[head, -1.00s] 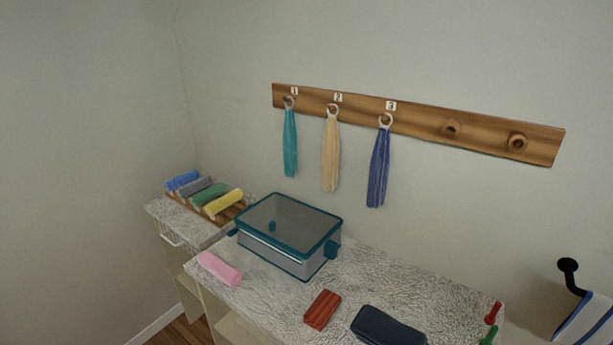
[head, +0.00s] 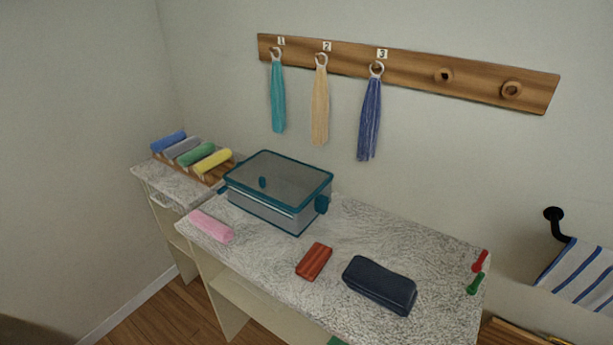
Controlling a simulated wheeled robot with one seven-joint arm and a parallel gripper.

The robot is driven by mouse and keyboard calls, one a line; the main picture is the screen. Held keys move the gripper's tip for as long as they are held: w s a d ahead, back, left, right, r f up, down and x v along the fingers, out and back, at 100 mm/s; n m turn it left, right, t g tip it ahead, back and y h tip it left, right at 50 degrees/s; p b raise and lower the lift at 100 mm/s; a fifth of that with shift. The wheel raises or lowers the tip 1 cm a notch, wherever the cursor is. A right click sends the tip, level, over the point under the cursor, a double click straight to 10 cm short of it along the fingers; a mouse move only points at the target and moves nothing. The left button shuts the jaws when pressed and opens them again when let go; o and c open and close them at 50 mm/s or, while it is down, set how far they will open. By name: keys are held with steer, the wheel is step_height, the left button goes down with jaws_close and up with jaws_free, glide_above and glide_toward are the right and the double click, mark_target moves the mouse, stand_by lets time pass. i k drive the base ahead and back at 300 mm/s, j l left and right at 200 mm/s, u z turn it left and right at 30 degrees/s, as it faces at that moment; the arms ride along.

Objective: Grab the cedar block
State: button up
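A reddish-brown wooden block (head: 314,261), which looks like the cedar block, lies flat on the speckled light countertop (head: 262,258) near its front edge. It sits between a pink rolled towel to its left and a dark blue case to its right, apart from both. Nothing covers it. My gripper is not in the head view.
A clear box with teal trim (head: 277,190) stands behind the block. The pink roll (head: 211,226) and dark blue case (head: 380,284) flank it. Red (head: 480,260) and green (head: 475,284) items lie at the right end. Rolled towels (head: 197,154) sit on a rack at left.

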mark_target(314, 261)
steer(key=i+j+u, duration=0.1)
steer(key=j, duration=0.3)
steer(key=i+j+u, duration=0.1)
steer(key=j, duration=0.3)
steer(key=i+j, duration=0.3)
steer(key=i+j+u, duration=0.15)
steer(key=j, duration=0.3)
steer(key=i+j+u, duration=0.1)
steer(key=i+j, duration=0.15)
steer(key=j, duration=0.15)
